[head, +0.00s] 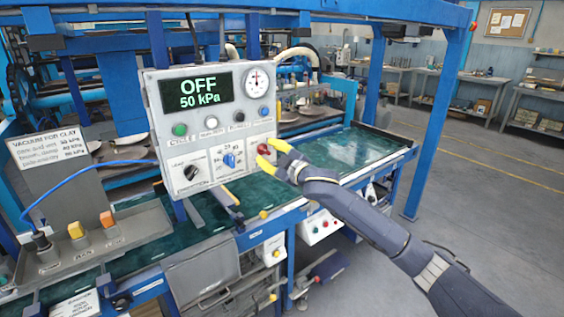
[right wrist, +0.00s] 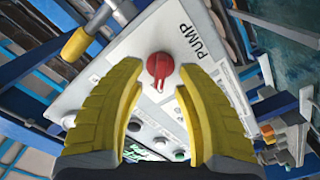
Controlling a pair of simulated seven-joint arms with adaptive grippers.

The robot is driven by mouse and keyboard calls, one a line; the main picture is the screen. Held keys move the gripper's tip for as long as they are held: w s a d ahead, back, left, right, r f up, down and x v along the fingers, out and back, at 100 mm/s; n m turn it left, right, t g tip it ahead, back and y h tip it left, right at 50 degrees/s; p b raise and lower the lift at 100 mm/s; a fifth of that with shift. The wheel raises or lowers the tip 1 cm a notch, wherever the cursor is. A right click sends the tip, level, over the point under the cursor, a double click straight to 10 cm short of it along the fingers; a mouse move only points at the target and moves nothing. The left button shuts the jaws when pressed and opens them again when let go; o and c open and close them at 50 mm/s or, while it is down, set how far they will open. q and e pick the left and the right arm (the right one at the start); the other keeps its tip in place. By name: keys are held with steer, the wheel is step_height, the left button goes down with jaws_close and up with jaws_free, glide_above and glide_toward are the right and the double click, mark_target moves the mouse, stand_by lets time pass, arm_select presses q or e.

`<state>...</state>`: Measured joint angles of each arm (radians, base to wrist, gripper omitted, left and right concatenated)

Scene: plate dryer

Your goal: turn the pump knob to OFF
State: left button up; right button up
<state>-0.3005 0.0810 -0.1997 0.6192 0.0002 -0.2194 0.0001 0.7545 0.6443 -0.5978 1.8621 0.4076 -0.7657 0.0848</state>
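The red pump knob (head: 264,149) is at the lower right of the grey control panel (head: 160,150). In the right wrist view the knob (right wrist: 160,66) shows whole beside the word PUMP, with a pale pointer line toward the bottom of the picture. My right gripper (head: 265,153) is at the panel with its yellow fingers open. In the right wrist view the fingertips (right wrist: 159,66) lie on either side of the knob with gaps; I cannot tell how deep they reach. The panel's display (head: 199,93) reads OFF, 50 kPa. My left gripper is not in view.
A black knob (head: 190,172) and a blue knob (head: 229,160) sit left of the pump knob. Several buttons and a round gauge (head: 256,80) are above. Blue frame posts (head: 440,120) stand around the green table (head: 340,150). The floor at right is clear.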

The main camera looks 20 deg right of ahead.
steer(key=v, duration=0.9)
steer(key=shift+s, duration=0.4)
steer(key=shift+d, duration=0.1)
